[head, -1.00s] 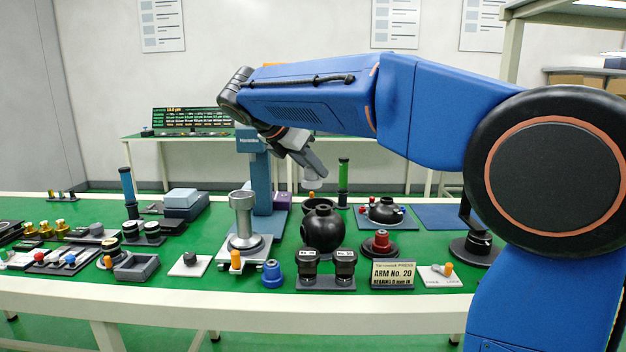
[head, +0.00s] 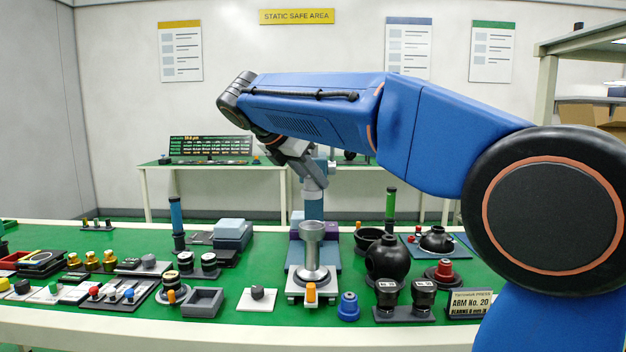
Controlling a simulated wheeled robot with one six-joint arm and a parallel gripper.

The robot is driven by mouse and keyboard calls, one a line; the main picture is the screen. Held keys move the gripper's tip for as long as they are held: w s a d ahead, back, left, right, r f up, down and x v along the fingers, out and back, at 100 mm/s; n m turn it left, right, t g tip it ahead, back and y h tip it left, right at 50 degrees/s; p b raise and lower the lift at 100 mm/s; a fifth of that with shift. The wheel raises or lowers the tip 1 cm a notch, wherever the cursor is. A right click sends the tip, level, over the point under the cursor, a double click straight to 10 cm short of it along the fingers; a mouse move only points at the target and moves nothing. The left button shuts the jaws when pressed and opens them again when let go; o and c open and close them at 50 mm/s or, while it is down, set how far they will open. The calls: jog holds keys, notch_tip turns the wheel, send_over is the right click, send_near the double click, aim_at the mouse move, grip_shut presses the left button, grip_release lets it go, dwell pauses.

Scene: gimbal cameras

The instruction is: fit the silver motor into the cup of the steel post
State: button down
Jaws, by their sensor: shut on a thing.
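The steel post (head: 313,258) stands upright on a pale base plate near the front middle of the green bench. Its wide, round cup (head: 312,231) faces up; the inside is hard to make out. My gripper (head: 315,178) hangs down above the cup and is shut on the silver motor (head: 314,194). The motor shows as a small grey cylinder, mostly hidden at its top by the jaws. A gap shows between the motor and the cup's rim, with the blue press column behind. I cannot tell whether they line up in depth.
A black ball-shaped housing (head: 387,258) stands to the right. A grey open tray (head: 202,302) lies to the left. The blue press (head: 315,208) stands behind the post.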

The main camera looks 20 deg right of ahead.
jog(key=shift+f, duration=0.1)
jog(key=shift+f, duration=2.8)
jog(key=shift+f, duration=1.2)
jog(key=c, duration=1.3)
grip_release()
jog(key=v, duration=1.7)
jog(key=shift+r, duration=0.2)
